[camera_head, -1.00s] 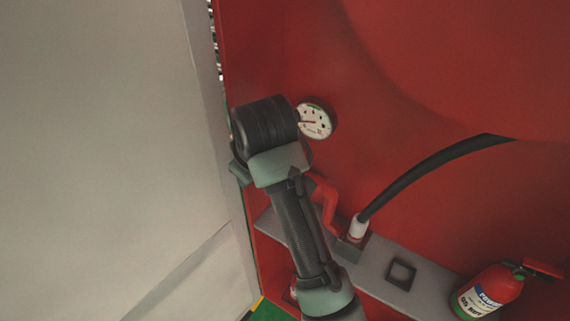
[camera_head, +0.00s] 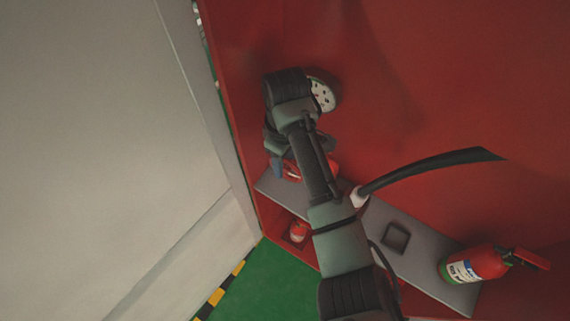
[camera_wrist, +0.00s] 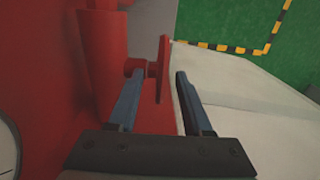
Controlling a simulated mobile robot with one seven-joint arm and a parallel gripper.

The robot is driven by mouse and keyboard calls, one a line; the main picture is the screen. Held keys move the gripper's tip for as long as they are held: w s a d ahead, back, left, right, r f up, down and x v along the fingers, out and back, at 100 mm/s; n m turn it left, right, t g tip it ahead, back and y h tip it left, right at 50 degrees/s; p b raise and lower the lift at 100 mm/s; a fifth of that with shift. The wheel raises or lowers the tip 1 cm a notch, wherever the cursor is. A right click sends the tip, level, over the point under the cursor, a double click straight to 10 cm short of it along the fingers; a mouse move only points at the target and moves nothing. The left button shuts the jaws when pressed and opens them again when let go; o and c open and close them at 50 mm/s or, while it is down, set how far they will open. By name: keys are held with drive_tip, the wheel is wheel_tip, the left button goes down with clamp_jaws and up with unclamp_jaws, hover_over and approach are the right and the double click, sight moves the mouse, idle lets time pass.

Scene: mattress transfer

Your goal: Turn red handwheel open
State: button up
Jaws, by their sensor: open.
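The red handwheel (camera_wrist: 164,72) shows edge-on in the wrist view as a thin upright red disc. A short red stem joins it to a thick red pipe (camera_wrist: 98,65) on the left. My gripper (camera_wrist: 158,78) is open, one finger on each side of the wheel's edge. Whether either finger touches the wheel cannot be told. In the head view my gripper (camera_head: 279,168) points down beside red valve parts (camera_head: 292,170) above the grey shelf; my arm hides much of them, and the wheel is not clear there.
A dial gauge (camera_head: 322,95) is on the red back wall, close to my wrist. A black hose (camera_head: 430,165) rises from the shelf (camera_head: 365,235). A pale panel (camera_head: 110,150) bounds the left. Green floor (camera_head: 265,285) is below.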

sight(285, 170)
drive_tip(key=f, duration=0.3)
drive_tip(key=shift+s+f, duration=0.1)
drive_tip(key=shift+s, duration=0.1)
drive_tip(key=shift+w+f, duration=0.15)
drive_tip(key=shift+f, duration=0.25)
clamp_jaws()
